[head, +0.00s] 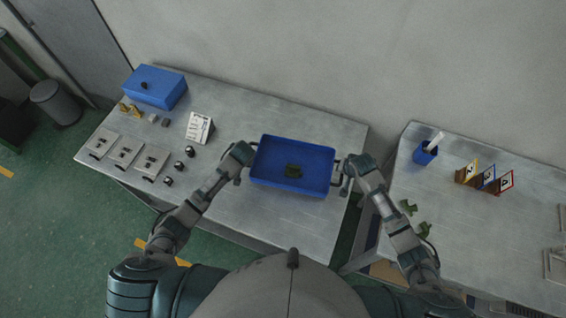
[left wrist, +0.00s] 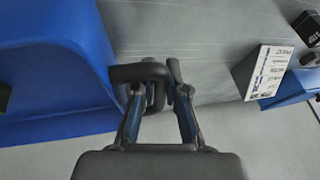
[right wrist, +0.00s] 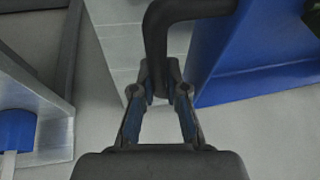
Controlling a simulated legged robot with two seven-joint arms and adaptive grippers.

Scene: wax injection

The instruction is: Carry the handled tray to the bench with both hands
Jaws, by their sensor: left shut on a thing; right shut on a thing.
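The blue handled tray (head: 262,150) is between my two hands over the right part of the left metal bench. A small dark green part (head: 293,171) lies inside it. My left gripper (head: 243,155) is at the tray's left side; in the left wrist view it (left wrist: 160,90) is shut on the dark left handle (left wrist: 140,73). My right gripper (head: 345,170) is at the right side; in the right wrist view it (right wrist: 160,80) is shut on the dark right handle (right wrist: 155,35). I cannot tell whether the tray touches the bench.
The left bench (head: 240,205) also bears a blue box (head: 155,88), a white sign (head: 199,127), grey plates (head: 124,150) and small dark parts. A second bench (head: 470,230) at right holds a blue cup (head: 425,153), numbered cards (head: 487,180) and green parts. A gap separates the benches.

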